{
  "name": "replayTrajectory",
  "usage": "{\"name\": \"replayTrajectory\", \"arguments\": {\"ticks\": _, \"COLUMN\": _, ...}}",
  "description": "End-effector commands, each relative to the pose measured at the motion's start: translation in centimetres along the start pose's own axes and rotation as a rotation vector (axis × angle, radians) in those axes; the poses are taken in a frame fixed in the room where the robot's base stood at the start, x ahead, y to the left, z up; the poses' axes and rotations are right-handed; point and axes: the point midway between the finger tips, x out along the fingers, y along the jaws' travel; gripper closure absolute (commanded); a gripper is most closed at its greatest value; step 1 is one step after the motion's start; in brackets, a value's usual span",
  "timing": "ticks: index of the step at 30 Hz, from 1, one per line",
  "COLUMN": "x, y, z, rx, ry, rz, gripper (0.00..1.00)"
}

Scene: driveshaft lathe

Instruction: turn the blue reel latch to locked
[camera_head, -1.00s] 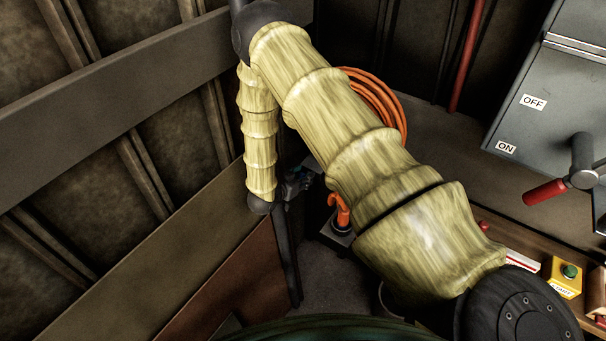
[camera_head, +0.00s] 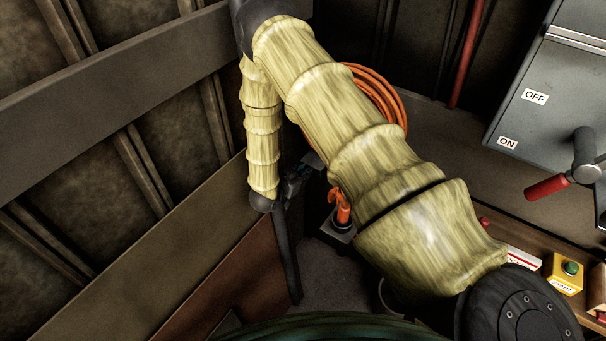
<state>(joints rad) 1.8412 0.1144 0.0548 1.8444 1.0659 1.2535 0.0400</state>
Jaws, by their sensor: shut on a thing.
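My gripper (camera_head: 293,187) is small and dark in the head view, at the lower end of my bamboo-patterned arm. A coiled orange hose (camera_head: 378,95) shows behind my arm, just up and right of the latch.
An orange hooked fitting (camera_head: 341,208) stands on a dark block right of my gripper. A wood-framed wall lies close on the left. A grey switch box (camera_head: 545,100) with a red-handled lever (camera_head: 547,187) and a yellow start button box (camera_head: 564,273) are at the right.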

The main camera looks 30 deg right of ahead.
Motion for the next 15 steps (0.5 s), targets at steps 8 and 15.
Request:
{"name": "replayTrajectory", "arguments": {"ticks": 8, "x": 0.23, "y": 0.38, "z": 0.51, "rx": 0.191, "ry": 0.000, "rz": -0.079, "gripper": 1.00}}
{"name": "replayTrajectory", "arguments": {"ticks": 15, "x": 0.33, "y": 0.74, "z": 0.70, "rx": 0.402, "ry": 0.000, "rz": -0.167, "gripper": 1.00}}
